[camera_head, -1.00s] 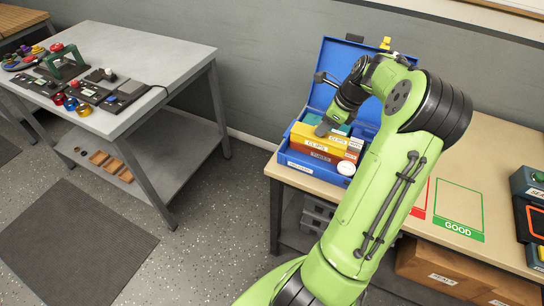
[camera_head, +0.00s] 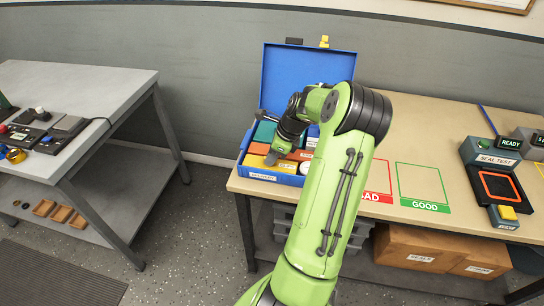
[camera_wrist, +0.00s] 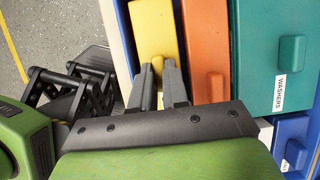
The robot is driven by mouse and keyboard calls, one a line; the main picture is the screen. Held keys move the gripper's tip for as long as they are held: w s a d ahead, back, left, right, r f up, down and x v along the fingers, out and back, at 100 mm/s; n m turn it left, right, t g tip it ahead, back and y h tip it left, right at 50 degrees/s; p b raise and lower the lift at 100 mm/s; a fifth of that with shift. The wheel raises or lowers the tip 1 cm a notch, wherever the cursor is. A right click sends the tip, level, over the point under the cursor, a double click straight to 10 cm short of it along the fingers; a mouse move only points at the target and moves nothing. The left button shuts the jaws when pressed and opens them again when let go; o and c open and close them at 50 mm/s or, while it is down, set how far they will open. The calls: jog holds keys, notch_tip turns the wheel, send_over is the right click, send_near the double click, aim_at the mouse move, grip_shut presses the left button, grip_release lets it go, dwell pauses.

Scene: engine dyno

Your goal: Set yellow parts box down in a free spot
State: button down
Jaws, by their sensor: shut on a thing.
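The yellow parts box (camera_head: 266,163) is in the front row of the open blue case (camera_head: 262,177), between its front wall and the orange box (camera_head: 257,148). My gripper (camera_head: 272,158) reaches down to it from above and is shut on it. In the wrist view, the fingers (camera_wrist: 160,68) close at the near part of the yellow box (camera_wrist: 155,30). Whether the yellow box touches the case floor is hidden.
The blue case lid (camera_head: 305,75) stands open behind. White round and boxed items (camera_head: 305,167) are right of the yellow box. Red and green marked areas (camera_head: 420,180) are bare on the bench. A seal test station (camera_head: 490,155) stands at right.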

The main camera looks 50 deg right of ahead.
jog(key=c, duration=1.1)
grip_release()
jog(key=shift+f, duration=0.1)
jog(key=p+v, duration=0.4)
jog(key=v, duration=0.8)
jog(key=w+a+r+n+g+h, duration=0.15)
jog(key=a+r+n, duration=0.35)
jog(key=a+n, duration=0.5)
jog(key=w+a+r+n+h, duration=0.2)
jog(key=a+r+n, duration=0.3)
jog(key=a, duration=0.9)
jog(key=s+a+n+t, duration=0.1)
jog(key=s+a+n, duration=0.3)
jog(key=n, duration=0.1)
jog(key=s+a+n+t+y, duration=0.1)
jog(key=s+a+n, duration=0.3)
jog(key=n, duration=0.2)
jog(key=s+a+n+t, duration=0.1)
jog(key=s+a+n, duration=0.2)
jog(key=a+n, duration=0.1)
jog(key=shift+s+a+r+n+y, duration=0.15)
jog(key=shift+s+a+n+y, duration=0.2)
jog(key=shift+n, duration=0.35)
